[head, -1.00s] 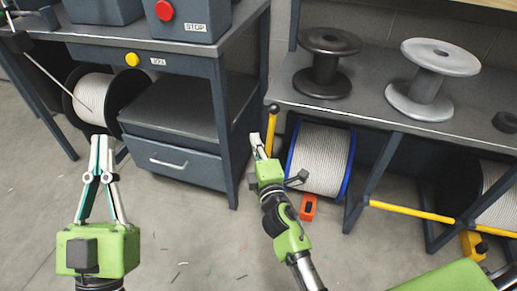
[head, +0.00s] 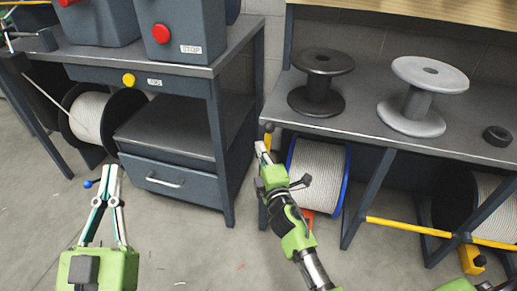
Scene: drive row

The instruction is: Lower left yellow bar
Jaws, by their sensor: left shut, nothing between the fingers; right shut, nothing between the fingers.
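The left yellow bar (head: 267,141) stands upright at the left front of the spool rack, with a dark knob at its top. Its lower part is hidden behind my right gripper and arm. My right gripper (head: 261,148) is shut and empty, its tips overlapping the bar in the picture; I cannot tell whether they touch. Another yellow bar (head: 400,226) lies roughly level across the right bay of the rack. My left gripper (head: 111,168) is shut and empty above the floor at the left, away from both bars.
A blue-rimmed spool (head: 320,168) sits in the bay behind my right arm. An orange block (head: 307,222) is partly hidden on the floor. A workbench (head: 172,168) with a drawer stands left of the rack. Black (head: 318,83) and grey (head: 423,95) spools stand on top.

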